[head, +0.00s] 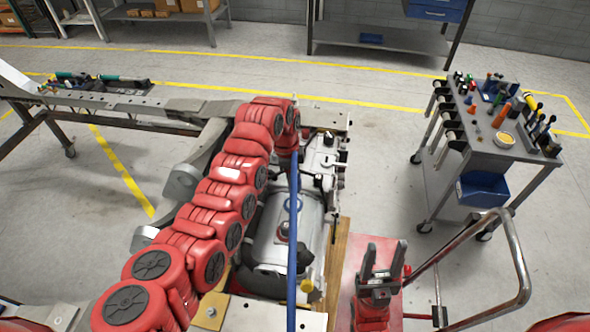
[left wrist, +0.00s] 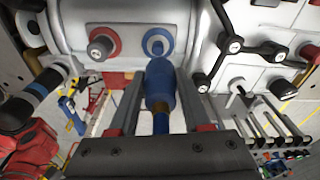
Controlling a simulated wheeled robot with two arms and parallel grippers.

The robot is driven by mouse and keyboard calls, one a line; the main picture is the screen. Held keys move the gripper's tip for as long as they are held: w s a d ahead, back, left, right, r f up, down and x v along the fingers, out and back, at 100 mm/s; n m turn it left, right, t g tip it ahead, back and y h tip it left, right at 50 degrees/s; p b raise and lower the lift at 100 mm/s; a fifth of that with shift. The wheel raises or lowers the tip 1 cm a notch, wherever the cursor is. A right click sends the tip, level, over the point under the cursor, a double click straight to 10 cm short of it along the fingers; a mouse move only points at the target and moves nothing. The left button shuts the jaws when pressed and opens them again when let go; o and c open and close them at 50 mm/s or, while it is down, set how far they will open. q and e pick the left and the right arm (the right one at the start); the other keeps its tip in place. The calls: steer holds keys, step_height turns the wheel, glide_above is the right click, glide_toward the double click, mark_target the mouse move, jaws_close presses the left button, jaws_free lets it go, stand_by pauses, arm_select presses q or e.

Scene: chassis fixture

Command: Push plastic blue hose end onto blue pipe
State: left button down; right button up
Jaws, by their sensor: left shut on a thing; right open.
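The blue hose end (left wrist: 160,85) is held upright between the two fingers of my left gripper (left wrist: 160,88) in the left wrist view. Just beyond its tip is the blue pipe (left wrist: 158,46), a short stub in a blue ring on a grey tank. The tip and the stub overlap in this view; I cannot tell whether they touch. In the head view the blue hose (head: 292,240) runs down across the tank (head: 265,232), while my left gripper's fingers are hidden. My right gripper (head: 383,262) is open and empty, fingers up, right of the chassis.
A second stub in a red ring (left wrist: 102,43) sits left of the blue pipe. A grey tool cart (head: 475,165) stands at the right, and a metal handrail (head: 510,250) is near my right gripper. A bench with tools (head: 100,95) is at the left. Open floor lies behind.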

arm_select(q)
steer(key=shift+s+f, duration=0.3)
steer(key=shift+f, duration=0.5)
steer(key=shift+w+f, duration=0.2)
steer(key=shift+f, duration=1)
steer(key=shift+a+b, duration=0.15)
steer(key=shift+b, duration=0.15)
steer(key=shift+a+r, duration=0.1)
steer(key=shift+a, duration=0.05)
steer(key=shift+b, duration=0.4)
steer(key=shift+b, duration=0.4)
